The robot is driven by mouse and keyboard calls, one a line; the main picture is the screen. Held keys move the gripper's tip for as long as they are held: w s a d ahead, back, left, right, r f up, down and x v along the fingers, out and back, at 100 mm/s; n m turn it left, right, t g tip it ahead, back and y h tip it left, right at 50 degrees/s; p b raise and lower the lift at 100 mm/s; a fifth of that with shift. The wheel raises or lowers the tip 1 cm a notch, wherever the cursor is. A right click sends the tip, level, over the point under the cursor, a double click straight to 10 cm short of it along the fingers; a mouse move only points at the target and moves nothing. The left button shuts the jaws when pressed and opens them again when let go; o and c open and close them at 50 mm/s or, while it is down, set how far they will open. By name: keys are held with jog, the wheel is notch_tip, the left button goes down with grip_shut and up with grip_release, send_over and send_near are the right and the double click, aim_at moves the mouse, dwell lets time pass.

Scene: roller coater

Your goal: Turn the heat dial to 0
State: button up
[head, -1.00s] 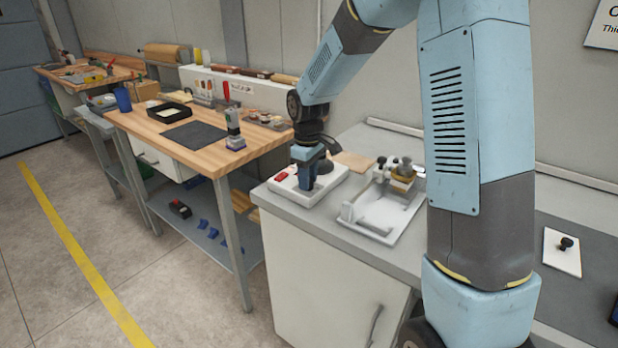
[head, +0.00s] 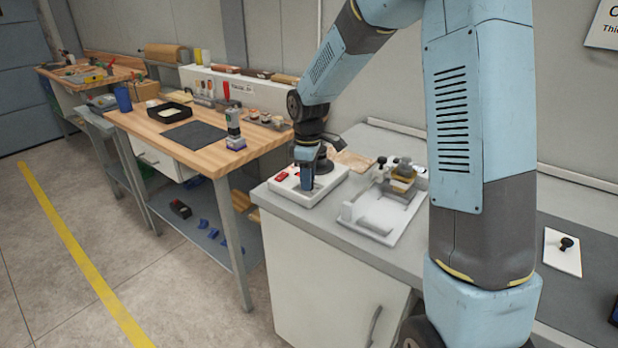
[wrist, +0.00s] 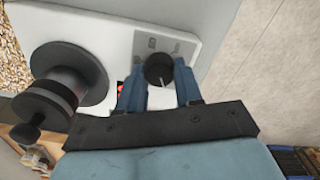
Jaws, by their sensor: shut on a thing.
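The heat dial (wrist: 159,68) is a round black knob with a pale pointer line, seen in the wrist view on the white control box (wrist: 112,22). The pointer line points toward the bottom of that picture. Scale marks are too small to read. My gripper (wrist: 160,73) has its two blue fingers on either side of the dial and is shut on it. In the head view my gripper (head: 307,181) points down onto the white box (head: 325,195), and its fingers hide the dial.
A red switch (head: 281,176) sits on the box beside my gripper, and a black round post (wrist: 70,78) stands close by. A white tray with a brass-coloured block (head: 385,215) is to the right. A wooden workbench (head: 170,125) is at the left.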

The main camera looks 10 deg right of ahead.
jog(key=o, duration=1)
jog(key=shift+o, duration=0.2)
notch_tip(320, 180, up, 14)
jog(key=shift+f, duration=0.15)
jog(key=s+d+r+m+t, duration=0.1)
jog(key=s+d+r+m, duration=0.25)
jog(key=s, duration=0.35)
jog(key=s+d+r+m+t, duration=0.2)
jog(key=s+d+r+m, duration=0.15)
jog(key=s, duration=0.35)
jog(key=s+d+m+t, duration=0.1)
jog(key=s+d+m, duration=0.2)
jog(key=s, duration=0.4)
jog(key=s+d+m+t, duration=0.1)
jog(key=s+d+m, duration=0.2)
jog(key=s, duration=0.4)
jog(key=shift+s+d+f+m+t, duration=0.2)
jog(key=shift+s+d+m+t, duration=0.1)
jog(key=shift+s+d+m, duration=0.1)
